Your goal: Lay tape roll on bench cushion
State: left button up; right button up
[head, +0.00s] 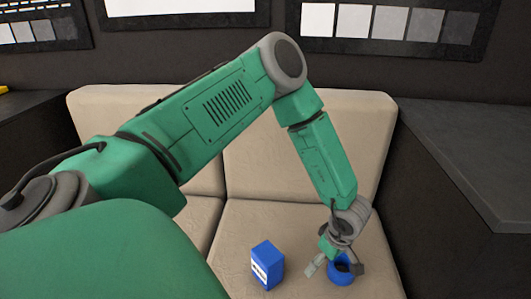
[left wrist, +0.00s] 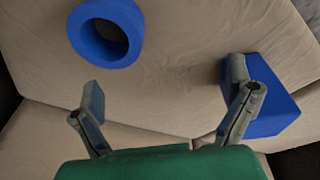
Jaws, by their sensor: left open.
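The tape roll (head: 341,278) is a blue ring lying on the beige bench cushion (head: 232,236), at the lower right of the head view. In the left wrist view the tape roll (left wrist: 78,28) lies at the upper left, beyond the fingertips, with its hole showing. My left gripper (head: 335,268) is over the cushion right by the roll and partly covers it in the head view. In the left wrist view its fingers (left wrist: 165,98) are spread, with only bare cushion between them. My right gripper is not in view.
A blue box (head: 266,264) with a white label stands on the cushion left of the gripper; one finger overlaps it in the wrist view. A dark counter (head: 470,190) borders the bench on the right. The beige backrest (head: 350,130) rises behind.

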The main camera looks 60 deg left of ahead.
pick_arm(q)
jog(key=s+f+m, duration=0.1)
jog(key=s+m, duration=0.2)
jog(key=s+d+f+m+t, duration=0.1)
jog(key=s+m, duration=0.3)
jog(key=s+d+f+m, duration=0.1)
jog(key=s+f+m, duration=0.1)
jog(key=s+m, duration=0.1)
jog(key=shift+s+d+t, duration=0.1)
jog(key=shift+s+t, duration=0.25)
jog(key=shift+t, duration=0.05)
jog(key=s+d+m+g+h, duration=0.1)
jog(key=s+d+m+h, duration=0.1)
jog(key=s+m, duration=0.7)
jog(key=s, duration=0.5)
jog(key=shift+s+d+r+g, duration=0.15)
jog(key=shift+d+r+g, duration=0.2)
jog(key=shift+g, duration=0.05)
